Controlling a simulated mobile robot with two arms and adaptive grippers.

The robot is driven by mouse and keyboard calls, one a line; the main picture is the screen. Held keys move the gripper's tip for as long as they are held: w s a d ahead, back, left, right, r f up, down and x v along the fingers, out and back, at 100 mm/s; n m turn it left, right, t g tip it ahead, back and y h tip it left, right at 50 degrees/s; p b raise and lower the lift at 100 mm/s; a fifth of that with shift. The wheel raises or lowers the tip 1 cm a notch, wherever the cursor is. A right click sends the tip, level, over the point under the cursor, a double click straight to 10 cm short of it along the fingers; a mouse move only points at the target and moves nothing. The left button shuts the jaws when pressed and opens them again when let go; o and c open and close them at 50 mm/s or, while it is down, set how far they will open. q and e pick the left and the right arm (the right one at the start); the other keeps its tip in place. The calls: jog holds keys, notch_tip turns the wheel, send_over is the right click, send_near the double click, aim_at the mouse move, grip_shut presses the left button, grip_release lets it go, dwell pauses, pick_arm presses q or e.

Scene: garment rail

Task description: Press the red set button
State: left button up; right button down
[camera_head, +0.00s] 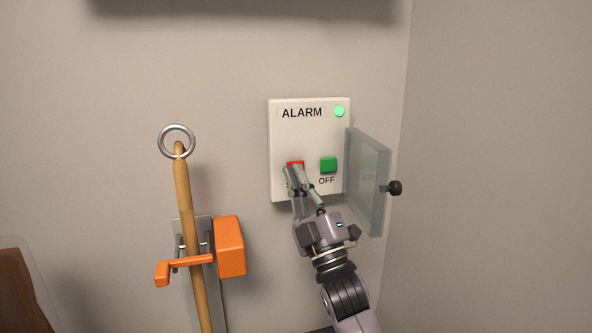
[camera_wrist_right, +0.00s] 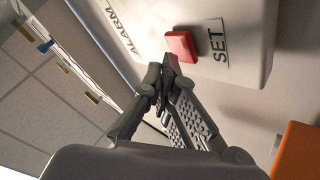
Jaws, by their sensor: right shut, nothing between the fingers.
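The red set button (camera_head: 296,163) is on the white alarm box (camera_head: 310,115) on the wall, partly covered by my right fingertips in the head view. In the right wrist view the red button (camera_wrist_right: 181,46) shows beside the word SET. My right gripper (camera_head: 294,177) is shut and empty, its tips right at the button's lower edge. The tips (camera_wrist_right: 165,75) look very close to the button; I cannot tell whether they touch. A green OFF button (camera_head: 328,165) sits to the right. The round lamp (camera_head: 339,111) glows green. My left gripper is not in view.
A clear cover (camera_head: 368,180) with a black knob (camera_head: 395,188) stands open at the box's right side, close to my right arm. To the left, a wooden pole (camera_head: 183,205) with a metal ring (camera_head: 177,140) stands by an orange block and lever (camera_head: 231,247).

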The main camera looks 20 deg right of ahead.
jog(key=shift+w, duration=0.55)
dwell(0.7)
jog(key=shift+s, duration=0.8)
jog(key=s+p, duration=0.1)
jog(key=s, duration=0.4)
jog(key=shift+d, duration=0.1)
jog(key=shift+f, duration=0.15)
dwell(0.7)
